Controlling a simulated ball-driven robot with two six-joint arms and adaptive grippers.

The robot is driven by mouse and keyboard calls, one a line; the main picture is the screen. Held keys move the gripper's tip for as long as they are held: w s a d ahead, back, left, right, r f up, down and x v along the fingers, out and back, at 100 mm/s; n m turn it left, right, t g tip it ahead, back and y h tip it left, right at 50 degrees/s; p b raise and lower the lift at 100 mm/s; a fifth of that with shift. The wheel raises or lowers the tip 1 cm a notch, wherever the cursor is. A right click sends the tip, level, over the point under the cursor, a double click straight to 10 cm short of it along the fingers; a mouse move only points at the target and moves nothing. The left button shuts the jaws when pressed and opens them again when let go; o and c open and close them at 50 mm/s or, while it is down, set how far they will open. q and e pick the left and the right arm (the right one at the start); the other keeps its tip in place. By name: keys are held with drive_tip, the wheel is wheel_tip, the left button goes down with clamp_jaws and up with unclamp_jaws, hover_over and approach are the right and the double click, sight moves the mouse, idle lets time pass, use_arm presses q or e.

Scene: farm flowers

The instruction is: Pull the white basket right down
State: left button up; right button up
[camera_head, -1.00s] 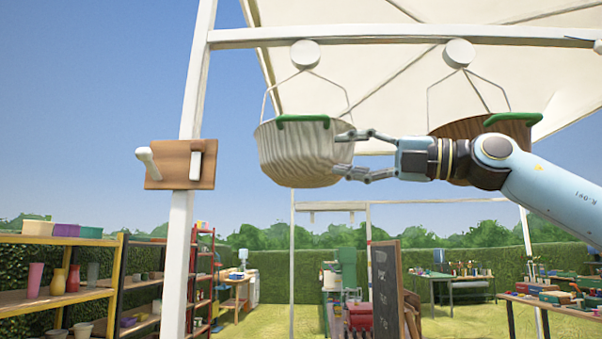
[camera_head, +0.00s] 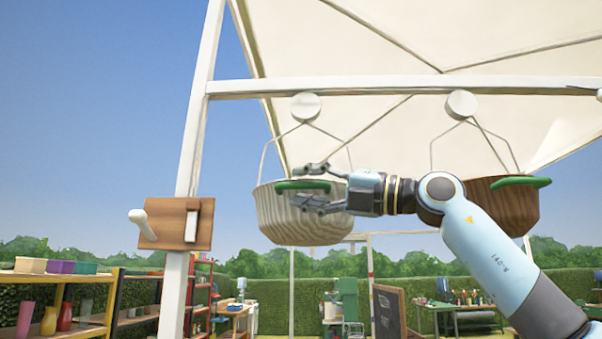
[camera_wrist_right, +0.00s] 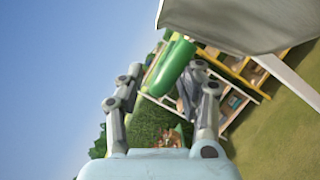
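The white basket (camera_head: 300,228) hangs by thin wires from a round white pulley (camera_head: 306,107) on the beam. A green handle (camera_head: 318,185) is on its front rim. My right gripper (camera_head: 303,187) is in front of the basket at handle height, one finger above the handle and one below. In the right wrist view the fingers of the gripper (camera_wrist_right: 164,82) are apart, with the green handle (camera_wrist_right: 172,62) between their tips. The pale basket wall (camera_wrist_right: 225,20) shows at the top there. I cannot tell whether a finger touches the handle. My left gripper is not in view.
A brown basket (camera_head: 500,207) with a green handle hangs to the right, partly behind my right arm. Shelves (camera_head: 60,290) and tables stand farther back.

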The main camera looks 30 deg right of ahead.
drive_tip(key=shift+w+a+r, duration=0.15)
drive_tip(key=shift+w+a, duration=0.25)
clamp_jaws()
